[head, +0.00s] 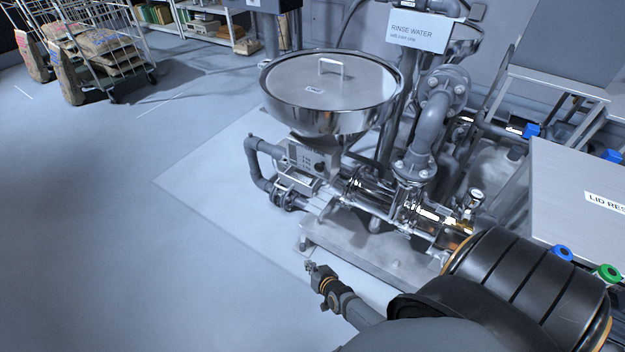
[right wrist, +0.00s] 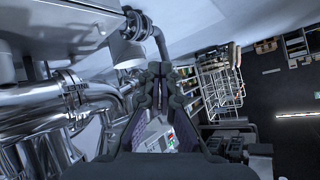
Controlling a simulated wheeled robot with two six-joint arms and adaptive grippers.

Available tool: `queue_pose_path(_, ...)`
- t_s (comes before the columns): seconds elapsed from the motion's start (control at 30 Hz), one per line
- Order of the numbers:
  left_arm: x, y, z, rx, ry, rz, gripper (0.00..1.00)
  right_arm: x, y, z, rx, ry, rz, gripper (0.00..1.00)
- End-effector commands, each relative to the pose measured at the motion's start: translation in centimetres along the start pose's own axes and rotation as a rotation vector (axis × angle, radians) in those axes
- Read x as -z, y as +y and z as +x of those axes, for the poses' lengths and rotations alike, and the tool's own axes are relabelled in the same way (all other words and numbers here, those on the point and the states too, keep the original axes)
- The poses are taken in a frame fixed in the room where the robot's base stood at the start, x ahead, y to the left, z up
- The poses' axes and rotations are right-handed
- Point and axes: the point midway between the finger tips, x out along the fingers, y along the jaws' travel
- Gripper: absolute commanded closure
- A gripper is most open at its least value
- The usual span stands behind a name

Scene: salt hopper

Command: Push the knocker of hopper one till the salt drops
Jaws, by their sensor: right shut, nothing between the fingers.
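A round steel hopper (head: 326,119) stands in the centre of the head view, with a flat lid (head: 325,82) and handle on top. Its small label is unreadable here. I cannot make out the knocker for certain, and no salt shows. My right gripper (head: 313,268) is in front of the machine, below and to the front of the hopper, over the floor. In the right wrist view, my right gripper (right wrist: 161,68) is shut and empty. I cannot tell whether its tips touch anything. My left gripper is out of view.
Steel pipework (head: 385,200) and a grey control box (head: 308,158) sit under the hopper. A rinse water sign (head: 418,32) hangs behind. A grey bench (head: 575,190) stands at the right. A wire cart (head: 100,50) with sacks is back left. The left floor is clear.

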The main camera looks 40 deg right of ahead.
Motion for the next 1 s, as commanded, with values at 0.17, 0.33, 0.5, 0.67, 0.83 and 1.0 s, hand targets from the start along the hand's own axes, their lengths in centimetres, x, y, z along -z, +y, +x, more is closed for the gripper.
queue_pose_path(0.17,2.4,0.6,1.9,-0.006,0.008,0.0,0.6,7.3,-2.6,3.1,0.07,0.255,0.166,1.0)
queue_pose_path(0.33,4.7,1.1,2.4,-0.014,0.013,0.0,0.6,15.3,-4.5,3.2,0.15,0.51,0.357,1.0)
queue_pose_path(0.5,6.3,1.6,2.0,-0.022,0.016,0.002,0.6,21.6,-5.3,1.4,0.226,0.722,0.539,1.0)
queue_pose_path(0.67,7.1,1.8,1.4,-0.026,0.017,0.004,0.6,24.9,-5.4,-0.4,0.27,0.83,0.646,1.0)
queue_pose_path(0.83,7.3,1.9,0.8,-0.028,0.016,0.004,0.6,25.9,-5.5,-1.1,0.281,0.858,0.677,1.0)
queue_pose_path(1.0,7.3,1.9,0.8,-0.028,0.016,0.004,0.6,25.9,-5.5,-1.1,0.28,0.856,0.675,1.0)
